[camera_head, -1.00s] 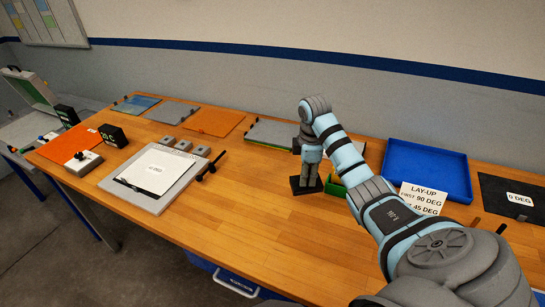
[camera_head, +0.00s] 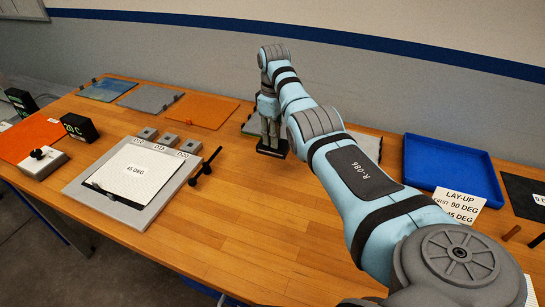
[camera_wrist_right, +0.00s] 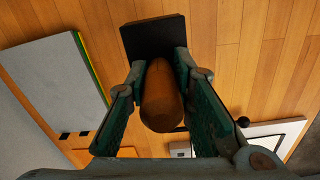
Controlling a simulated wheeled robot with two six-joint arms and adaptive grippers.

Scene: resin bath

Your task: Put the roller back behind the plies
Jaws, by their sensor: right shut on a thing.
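My right gripper (camera_head: 270,130) points down over the back middle of the table, its fingers shut. In the right wrist view the fingers (camera_wrist_right: 165,92) close on a brown, rounded handle (camera_wrist_right: 162,100). A wide black block (camera_wrist_right: 152,38) shows beyond the handle; I take both for the roller. The black part (camera_head: 272,149) also shows under the gripper in the head view; whether it touches the table I cannot tell. Blue (camera_head: 108,88), grey (camera_head: 150,98) and orange (camera_head: 201,111) sheets lie along the back left. My left gripper is not in view.
A white sheet marked 45 DEG (camera_head: 133,172) lies on a grey plate (camera_head: 110,208) with a black knobbed part (camera_head: 205,168) at its right edge. A blue tray (camera_head: 452,172) and a LAY-UP card (camera_head: 458,205) stand right. Bare wood (camera_head: 250,215) lies in front of the gripper.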

